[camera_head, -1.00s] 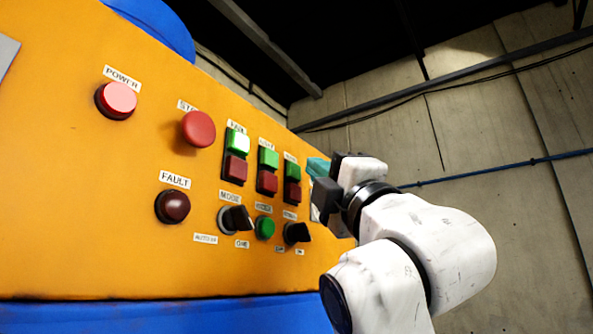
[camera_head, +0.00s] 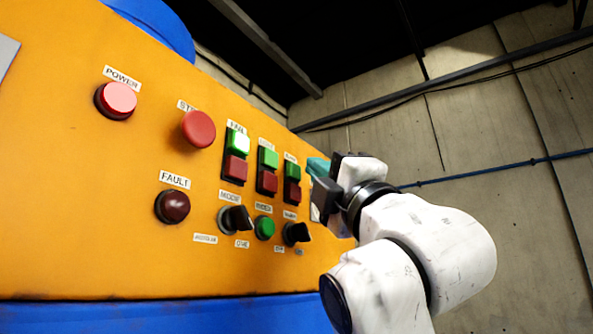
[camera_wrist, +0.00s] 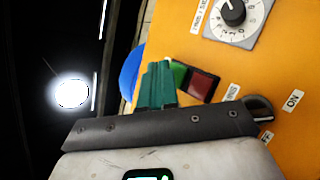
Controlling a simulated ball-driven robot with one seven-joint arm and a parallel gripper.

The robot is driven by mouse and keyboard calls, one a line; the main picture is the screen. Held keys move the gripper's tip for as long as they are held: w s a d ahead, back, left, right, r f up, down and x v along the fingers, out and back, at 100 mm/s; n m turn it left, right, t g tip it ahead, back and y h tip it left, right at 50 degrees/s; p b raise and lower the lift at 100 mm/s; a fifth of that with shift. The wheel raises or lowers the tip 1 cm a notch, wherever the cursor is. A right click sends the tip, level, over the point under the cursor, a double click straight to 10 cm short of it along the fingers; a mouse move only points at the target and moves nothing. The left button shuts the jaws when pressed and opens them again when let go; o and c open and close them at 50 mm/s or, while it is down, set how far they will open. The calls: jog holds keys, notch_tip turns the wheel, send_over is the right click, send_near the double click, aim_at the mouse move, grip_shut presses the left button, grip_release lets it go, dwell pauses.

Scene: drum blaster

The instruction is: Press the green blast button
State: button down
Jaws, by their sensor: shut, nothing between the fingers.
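An orange control panel (camera_head: 60,200) carries three upright pairs of square buttons, green above dark red. Their small labels are too blurred to read, so I cannot tell which is the blast button. The rightmost pair has a green button (camera_head: 292,170) closest to my gripper (camera_head: 318,167). My gripper's teal fingers are shut and empty, just right of that pair in the head view. In the wrist view the fingertips (camera_wrist: 156,72) overlap the edge of a green button (camera_wrist: 178,76) beside a dark red one (camera_wrist: 202,84). I cannot tell whether they touch.
A round green button (camera_head: 265,228) sits between two black selector switches (camera_head: 236,219) (camera_head: 296,233). A red mushroom button (camera_head: 198,129) and POWER (camera_head: 116,100) and FAULT (camera_head: 172,207) lights are further left. A numbered dial (camera_wrist: 233,12) shows in the wrist view.

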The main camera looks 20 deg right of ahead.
jog(key=shift+w+a, duration=0.1)
jog(key=shift+w, duration=0.05)
jog(key=shift+w+a, duration=0.15)
jog(key=shift+w, duration=0.05)
jog(key=shift+w+a, duration=0.25)
jog(key=shift+w, duration=0.15)
dwell(1.1)
jog(key=shift+s, duration=0.1)
jog(key=shift+s+d, duration=0.45)
jog(key=shift+s, duration=0.2)
jog(key=s+d, duration=0.1)
jog(key=s, duration=0.1)
jog(key=s+d, duration=0.2)
jog(key=shift+b, duration=0.4)
dwell(1.6)
